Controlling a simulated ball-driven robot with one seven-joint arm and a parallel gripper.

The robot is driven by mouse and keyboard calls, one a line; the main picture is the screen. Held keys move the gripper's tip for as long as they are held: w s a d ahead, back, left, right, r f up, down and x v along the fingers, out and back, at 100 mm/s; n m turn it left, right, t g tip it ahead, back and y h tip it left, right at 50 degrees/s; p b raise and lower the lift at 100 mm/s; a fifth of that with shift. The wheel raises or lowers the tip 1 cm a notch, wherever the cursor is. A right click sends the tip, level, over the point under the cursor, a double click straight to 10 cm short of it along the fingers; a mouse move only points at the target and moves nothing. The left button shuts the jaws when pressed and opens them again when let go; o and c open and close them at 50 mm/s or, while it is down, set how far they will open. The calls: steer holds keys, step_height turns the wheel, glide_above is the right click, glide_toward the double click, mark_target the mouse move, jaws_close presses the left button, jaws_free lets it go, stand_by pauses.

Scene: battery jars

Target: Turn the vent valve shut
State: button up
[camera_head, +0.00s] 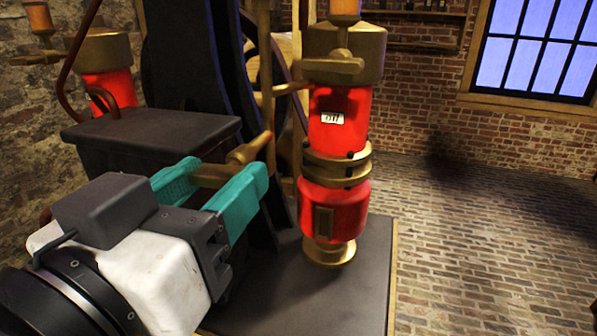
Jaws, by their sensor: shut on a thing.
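The vent valve appears to be the brass tap (248,150) low on the vertical brass pipe, left of the red cylinder. A brass bar of it runs left between my fingers. My gripper (222,174) has two teal fingers, one on each side of this bar, and is shut on it. The fingers stand some way apart with the bar between them. The far side of the bar and the exact finger contact are partly hidden by the right finger.
A red and brass cylinder (337,120) with a small white label stands just right, on a dark plinth (365,265). A dark box (150,135) is behind my gripper. Another red cylinder (108,90) stands at the left. Brick floor (470,230) at the right is clear.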

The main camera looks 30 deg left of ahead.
steer(key=shift+m, duration=0.5)
steer(key=o, duration=1)
steer(key=shift+o, duration=0.2)
steer(key=shift+s, duration=0.15)
steer(key=v, duration=1)
steer(key=shift+s+b, duration=0.3)
steer(key=shift+b, duration=0.1)
steer(key=shift+f, duration=0.1)
